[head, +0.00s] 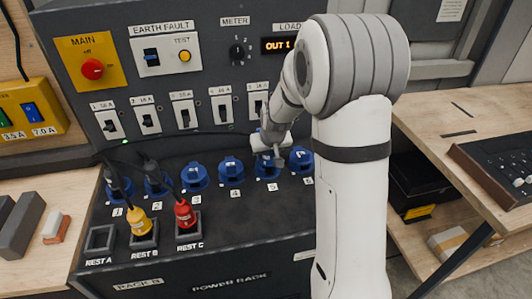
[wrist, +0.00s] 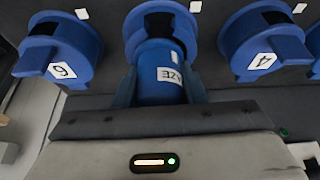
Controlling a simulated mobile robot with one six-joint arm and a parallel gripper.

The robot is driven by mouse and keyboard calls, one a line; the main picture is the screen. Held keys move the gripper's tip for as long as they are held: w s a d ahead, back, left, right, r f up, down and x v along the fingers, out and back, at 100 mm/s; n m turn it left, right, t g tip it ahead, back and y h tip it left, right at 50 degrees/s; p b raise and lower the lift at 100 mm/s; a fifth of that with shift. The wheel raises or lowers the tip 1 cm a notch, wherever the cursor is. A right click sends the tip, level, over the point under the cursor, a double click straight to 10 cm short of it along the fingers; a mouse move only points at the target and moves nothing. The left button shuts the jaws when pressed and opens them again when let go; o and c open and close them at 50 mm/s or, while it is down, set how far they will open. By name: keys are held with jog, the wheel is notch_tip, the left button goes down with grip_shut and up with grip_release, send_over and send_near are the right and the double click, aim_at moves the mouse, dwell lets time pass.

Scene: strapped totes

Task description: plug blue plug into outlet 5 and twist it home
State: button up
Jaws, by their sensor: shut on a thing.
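My gripper (wrist: 160,92) is shut on the blue plug (wrist: 160,75), which has a white label. The plug's front end is at the mouth of outlet 5 (wrist: 172,14), the middle blue socket in the wrist view. The plug overlaps the opening; I cannot tell how deep it sits or whether it is turned. In the head view my gripper (head: 268,150) is at outlet 5 (head: 267,170), above its number label, and the arm hides part of the area. The plug is hardly visible there.
Outlet 6 (wrist: 60,50) and outlet 4 (wrist: 262,45) flank outlet 5 closely. Black plugs with cables stand at outlets 1 (head: 120,188) and 2 (head: 155,180). A yellow plug (head: 138,220) is in rest B and a red plug (head: 185,213) in rest C. Rest A (head: 100,239) is empty.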

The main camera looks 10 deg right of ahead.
jog(key=o, duration=1.1)
jog(key=shift+o, duration=0.2)
jog(key=shift+r, duration=0.1)
jog(key=b+v, duration=0.1)
jog(key=v, duration=0.6)
jog(key=shift+s+r, duration=0.2)
jog(key=shift+r, duration=0.1)
jog(key=s+r, duration=0.2)
jog(key=s, duration=1.1)
jog(key=s+r+g, duration=0.1)
jog(key=s+r, duration=0.1)
jog(key=s, duration=1.1)
jog(key=shift+a+r+m, duration=0.25)
jog(key=shift+r+m, duration=0.05)
jog(key=shift+r, duration=0.1)
